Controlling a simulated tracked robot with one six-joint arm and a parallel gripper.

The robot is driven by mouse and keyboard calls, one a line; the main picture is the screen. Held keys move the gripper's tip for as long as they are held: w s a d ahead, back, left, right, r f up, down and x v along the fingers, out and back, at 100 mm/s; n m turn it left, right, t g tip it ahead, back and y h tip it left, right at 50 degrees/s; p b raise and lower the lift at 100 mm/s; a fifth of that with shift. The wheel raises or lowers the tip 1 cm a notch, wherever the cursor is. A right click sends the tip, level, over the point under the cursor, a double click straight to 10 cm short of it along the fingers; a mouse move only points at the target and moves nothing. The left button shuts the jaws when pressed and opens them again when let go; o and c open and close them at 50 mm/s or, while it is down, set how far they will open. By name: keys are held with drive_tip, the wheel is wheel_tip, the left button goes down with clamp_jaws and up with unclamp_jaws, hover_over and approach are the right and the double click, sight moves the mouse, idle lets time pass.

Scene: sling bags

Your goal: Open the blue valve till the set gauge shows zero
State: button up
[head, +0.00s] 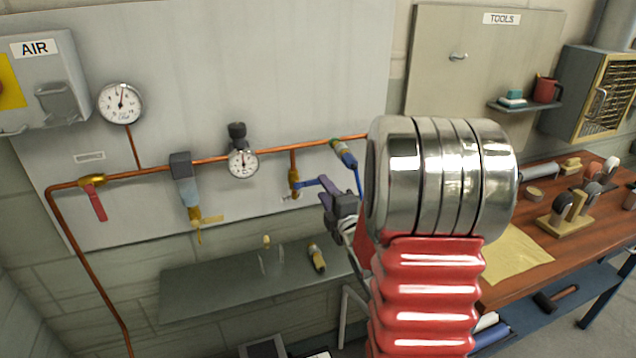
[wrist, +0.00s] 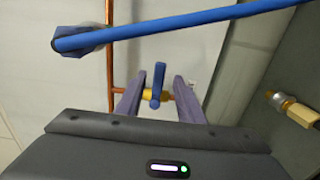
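The blue valve handle (head: 309,184) sticks out from a brass valve body (head: 293,180) on a short copper drop below the main pipe. In the wrist view the blue handle (wrist: 158,82) stands upright between the fingers of my gripper (wrist: 159,92), with a gap on each side. My gripper (head: 327,191) is open around the handle. A small round gauge (head: 243,163) sits on the pipe under a black knob, its needle roughly upright. A larger gauge (head: 120,103) hangs at upper left. I cannot read either value or tell which is the set gauge.
A blue hose (head: 357,178) hangs just right of the valve and crosses above my fingers in the wrist view (wrist: 180,27). A red-handled valve (head: 97,203) and a filter bowl (head: 187,190) are left. A grey shelf (head: 215,293) lies below.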

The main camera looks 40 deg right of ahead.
sight(319, 184)
drive_tip(key=shift+x, duration=2.6)
drive_tip(key=shift+c, duration=0.3)
clamp_jaws()
drive_tip(key=shift+f, duration=0.1)
